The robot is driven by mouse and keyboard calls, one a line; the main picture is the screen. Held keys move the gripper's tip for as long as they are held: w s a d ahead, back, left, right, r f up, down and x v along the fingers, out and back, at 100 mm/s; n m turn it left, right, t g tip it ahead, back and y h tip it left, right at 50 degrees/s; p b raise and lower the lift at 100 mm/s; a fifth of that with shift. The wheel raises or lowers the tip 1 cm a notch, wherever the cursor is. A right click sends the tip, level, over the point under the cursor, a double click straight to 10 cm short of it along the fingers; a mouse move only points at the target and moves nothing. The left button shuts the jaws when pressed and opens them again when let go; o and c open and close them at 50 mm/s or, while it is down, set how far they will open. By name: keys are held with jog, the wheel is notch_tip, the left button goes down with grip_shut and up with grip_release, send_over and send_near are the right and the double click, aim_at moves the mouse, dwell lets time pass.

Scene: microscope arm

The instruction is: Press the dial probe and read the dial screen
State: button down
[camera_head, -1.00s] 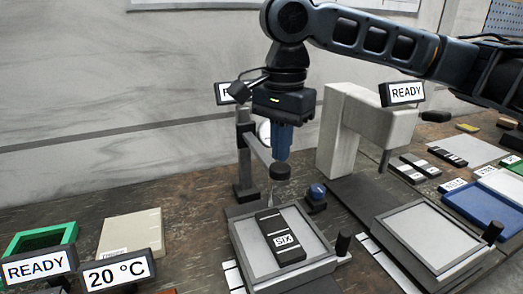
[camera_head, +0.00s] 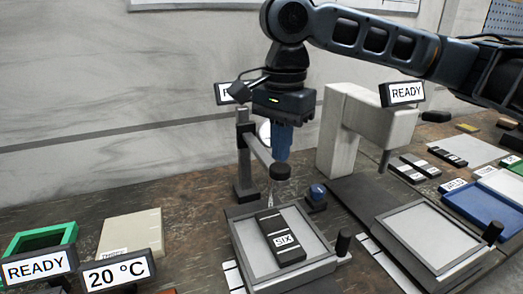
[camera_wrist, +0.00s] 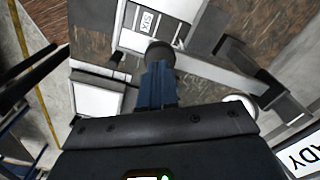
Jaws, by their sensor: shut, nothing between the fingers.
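The dial probe stand (camera_head: 245,150) rises behind a grey tray, with an arm reaching forward. A dark round cap (camera_head: 281,172), seemingly the probe's top, sits above a thin pale tip (camera_head: 270,197) over the tray. My gripper (camera_head: 281,156), with blue fingers, is shut and points down right at the cap; it appears to touch it. In the wrist view the fingertips (camera_wrist: 158,70) meet the cap (camera_wrist: 160,52). The dial screen (camera_head: 231,92) is mostly hidden behind my wrist. A dark block labelled SIX (camera_head: 284,240) lies in the tray below.
The grey tray (camera_head: 240,250) has a dark knob at its right. A blue-topped button (camera_head: 317,191) is close behind it. A pale machine (camera_head: 350,130) with a READY screen (camera_head: 405,92) stands right. Blue trays (camera_head: 480,212) lie far right; READY and 20 °C screens (camera_head: 118,272) stand front left.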

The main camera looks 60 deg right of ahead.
aim_at(280, 167)
jog(key=shift+f, duration=0.1)
dwell(0.3)
jog(key=shift+f+b, duration=1.4)
jog(key=shift+f, duration=1.3)
jog(key=shift+r, duration=0.2)
notch_tip(280, 167, up, 6)
jog(key=p, duration=0.6)
jog(key=shift+f, duration=0.2)
notch_tip(280, 167, up, 8)
jog(key=shift+f, duration=0.15)
